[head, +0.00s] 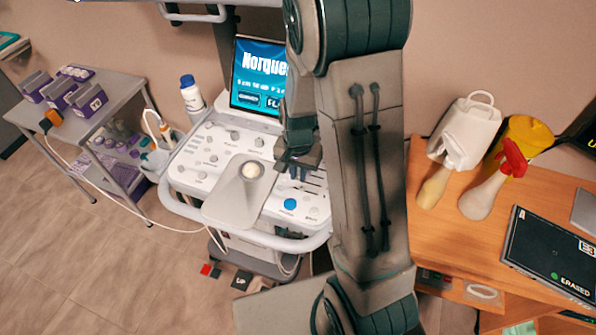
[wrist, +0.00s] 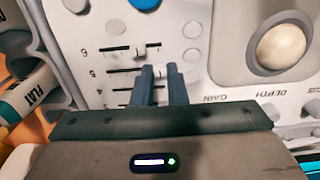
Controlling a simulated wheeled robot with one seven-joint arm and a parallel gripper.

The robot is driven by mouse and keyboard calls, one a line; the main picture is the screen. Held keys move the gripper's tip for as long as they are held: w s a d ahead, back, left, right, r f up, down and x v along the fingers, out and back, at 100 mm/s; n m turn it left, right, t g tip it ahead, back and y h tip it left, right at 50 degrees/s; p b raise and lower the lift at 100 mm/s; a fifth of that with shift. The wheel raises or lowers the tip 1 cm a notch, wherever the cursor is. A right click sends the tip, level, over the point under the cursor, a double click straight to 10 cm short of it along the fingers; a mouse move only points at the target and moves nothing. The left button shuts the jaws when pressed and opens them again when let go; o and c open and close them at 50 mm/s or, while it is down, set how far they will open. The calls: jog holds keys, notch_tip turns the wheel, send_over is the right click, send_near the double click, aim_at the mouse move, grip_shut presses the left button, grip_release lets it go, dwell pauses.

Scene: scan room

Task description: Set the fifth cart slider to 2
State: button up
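The cart's control panel (head: 225,150) has a short bank of parallel slider slots at its right side, partly hidden by my gripper (head: 298,165) in the head view. In the wrist view the bank is upside down. The top visible slider (wrist: 141,48) has a pale cap near the right part of its slot. Below it is the slot of the fifth slider (wrist: 122,72), labelled 5. My gripper (wrist: 159,68) has its two dark fingertips at this slot's right end, with a narrow gap between them.
A trackball (wrist: 283,48) lies right of the sliders in the wrist view. A screen (head: 258,75) stands behind the panel, and a white rail (head: 290,243) runs along its front. A wooden desk (head: 450,240) with spray bottles is at right, a small side cart (head: 112,95) at left.

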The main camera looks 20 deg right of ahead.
aim_at(312, 184)
jog(key=shift+s+d+b, duration=0.25)
jog(key=shift+s+d, duration=0.4)
jog(key=shift+d, duration=0.25)
jog(key=shift+s+d+b, duration=0.25)
jog(key=shift+s+d, duration=0.35)
jog(key=shift+d, duration=0.25)
grip_shut()
jog(key=shift+w+a, duration=0.1)
jog(key=shift+w, duration=0.05)
jog(key=o, duration=0.7)
grip_release()
jog(key=shift+r, duration=0.1)
notch_tip(312, 184, up, 14)
jog(key=shift+f, duration=0.15)
